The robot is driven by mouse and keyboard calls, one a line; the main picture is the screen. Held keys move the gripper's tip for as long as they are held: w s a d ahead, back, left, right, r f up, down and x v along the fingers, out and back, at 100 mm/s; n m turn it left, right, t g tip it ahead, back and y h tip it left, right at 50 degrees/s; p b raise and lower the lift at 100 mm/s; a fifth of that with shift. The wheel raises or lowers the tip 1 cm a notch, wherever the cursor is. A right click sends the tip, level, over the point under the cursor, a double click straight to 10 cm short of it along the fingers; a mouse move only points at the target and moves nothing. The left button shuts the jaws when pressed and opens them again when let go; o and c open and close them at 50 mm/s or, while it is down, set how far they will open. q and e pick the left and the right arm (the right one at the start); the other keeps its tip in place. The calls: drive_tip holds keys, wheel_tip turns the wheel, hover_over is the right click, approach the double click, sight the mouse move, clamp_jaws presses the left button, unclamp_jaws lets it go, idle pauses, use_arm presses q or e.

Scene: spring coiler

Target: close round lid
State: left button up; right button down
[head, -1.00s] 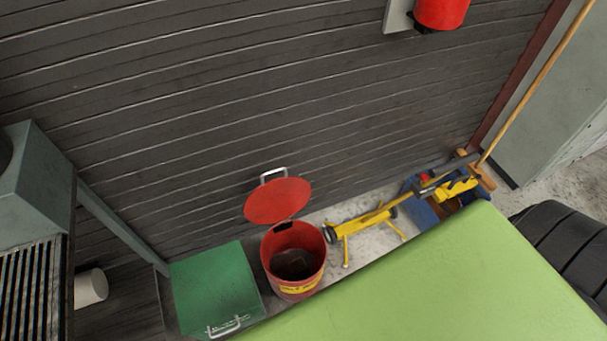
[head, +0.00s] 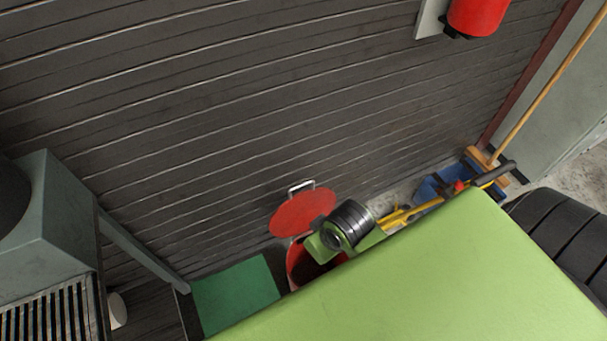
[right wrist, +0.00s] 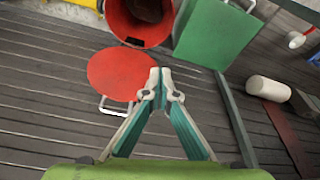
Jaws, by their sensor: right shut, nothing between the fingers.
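The round red lid (head: 303,212) stands open on the red bin (head: 298,264), leaning up toward the dark slatted wall, with its metal handle (head: 300,186) on the wall side. My right arm covers part of the bin in the head view, and its gripper is hidden there. In the right wrist view the lid (right wrist: 117,75) lies beside the bin (right wrist: 138,18), whose mouth is open. My right gripper (right wrist: 160,72) is shut and empty; its tips appear at the lid's edge, but I cannot tell whether they touch it. My left gripper is not in view.
A green box (head: 235,292) stands to the left of the bin, near a grey machine (head: 55,215). A yellow tool (head: 397,215) and a blue crate (head: 436,188) are to the right. The slatted wall (head: 220,110) is close behind the lid.

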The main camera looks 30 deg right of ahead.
drive_tip(key=w+d+r+m+g, duration=0.1)
drive_tip(key=w+d, duration=0.2)
drive_tip(key=w, duration=0.6)
drive_tip(key=w+d+r+m, duration=0.1)
drive_tip(key=w+d, duration=0.2)
drive_tip(key=w, duration=0.6)
drive_tip(key=w+d+r+m+g, duration=0.15)
drive_tip(key=w+d, duration=0.25)
drive_tip(key=w, duration=0.5)
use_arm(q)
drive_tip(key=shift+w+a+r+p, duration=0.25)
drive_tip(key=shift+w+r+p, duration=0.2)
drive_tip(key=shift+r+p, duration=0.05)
use_arm(e)
drive_tip(key=s+f, duration=0.3)
drive_tip(key=f, duration=0.5)
drive_tip(key=shift+s+a+f+n, duration=0.15)
drive_tip(key=shift+a+f+n, duration=0.1)
drive_tip(key=shift+a+n, duration=0.1)
